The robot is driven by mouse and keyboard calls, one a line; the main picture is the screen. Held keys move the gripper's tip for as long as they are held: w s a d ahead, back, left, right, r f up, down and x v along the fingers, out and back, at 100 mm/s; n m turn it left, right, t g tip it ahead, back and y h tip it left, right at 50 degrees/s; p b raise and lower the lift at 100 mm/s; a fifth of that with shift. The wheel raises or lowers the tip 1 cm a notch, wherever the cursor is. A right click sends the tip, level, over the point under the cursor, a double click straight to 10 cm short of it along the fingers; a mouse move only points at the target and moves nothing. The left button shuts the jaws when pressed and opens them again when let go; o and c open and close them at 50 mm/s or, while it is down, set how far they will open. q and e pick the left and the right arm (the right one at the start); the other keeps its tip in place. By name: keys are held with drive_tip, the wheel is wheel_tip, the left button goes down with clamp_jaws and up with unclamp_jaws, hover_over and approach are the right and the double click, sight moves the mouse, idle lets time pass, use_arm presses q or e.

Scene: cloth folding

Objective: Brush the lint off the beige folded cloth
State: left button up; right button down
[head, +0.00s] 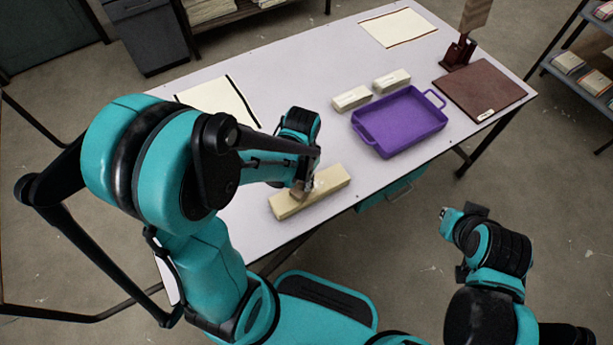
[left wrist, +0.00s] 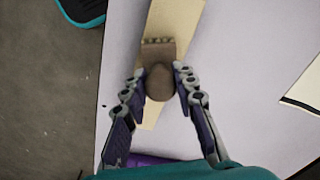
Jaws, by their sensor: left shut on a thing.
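The beige folded cloth (head: 330,182) is a long, narrow block lying near the table's front edge; it also shows in the left wrist view (left wrist: 180,18). My left gripper (head: 301,187) is over the cloth, its fingers on both sides of a brown brush (left wrist: 158,52). The brush is held over the cloth with its bristle end pointing away from the gripper; whether it touches the cloth is unclear. Lint is too small to make out for certain. My right gripper (head: 448,220) is off the table at the right, and its finger opening cannot be made out.
A purple tray (head: 371,143) with two handles stands right of centre, with two pale folded cloths (head: 352,98) (head: 391,80) behind it. A dark brown board (head: 470,85) and a stand (head: 458,53) are at the far right. Flat pale sheets (head: 215,95) (head: 398,27) lie towards the back.

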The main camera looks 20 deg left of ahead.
use_arm(q)
drive_tip(key=shift+s+a, duration=0.6)
drive_tip(key=shift+s, duration=0.25)
drive_tip(key=shift+f, duration=0.1)
drive_tip(key=shift+w+d, duration=0.1)
drive_tip(key=shift+w, duration=0.05)
clamp_jaws()
drive_tip(key=shift+w+d+f+b, duration=0.15)
drive_tip(key=shift+w+d+b, duration=0.4)
drive_tip(key=shift+w+d, duration=0.45)
hover_over(324, 180)
drive_tip(key=shift+r, duration=0.2)
wheel_tip(324, 180, up, 6)
drive_tip(key=p, duration=0.4)
